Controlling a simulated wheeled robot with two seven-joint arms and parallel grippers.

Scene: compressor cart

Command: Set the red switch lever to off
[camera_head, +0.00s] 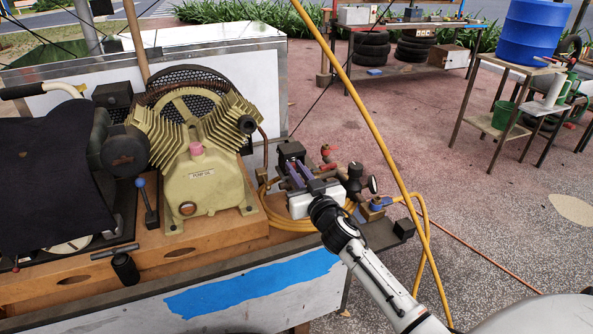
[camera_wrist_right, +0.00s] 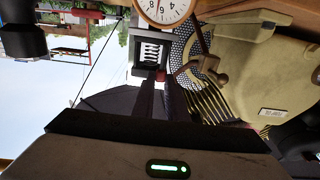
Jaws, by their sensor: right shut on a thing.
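My right gripper (camera_head: 294,170) reaches in from the lower right to a small black switch box (camera_head: 291,149) beside the compressor pump. In the right wrist view its two dark fingers (camera_wrist_right: 160,98) point at the box (camera_wrist_right: 150,47), which has a slotted, ribbed face. The fingers are close together, shut on a narrow part at the box. A small reddish piece, apparently the red switch lever (camera_wrist_right: 161,76), shows at the fingertips; the fingers mostly hide it, so its position cannot be told. My left gripper is not in view.
The beige pump (camera_head: 203,185) stands left of the gripper. A round gauge (camera_wrist_right: 163,8) is near the fingertips. Red-handled fittings (camera_head: 327,152) and a coiled yellow hose (camera_head: 290,222) crowd the cart's right end.

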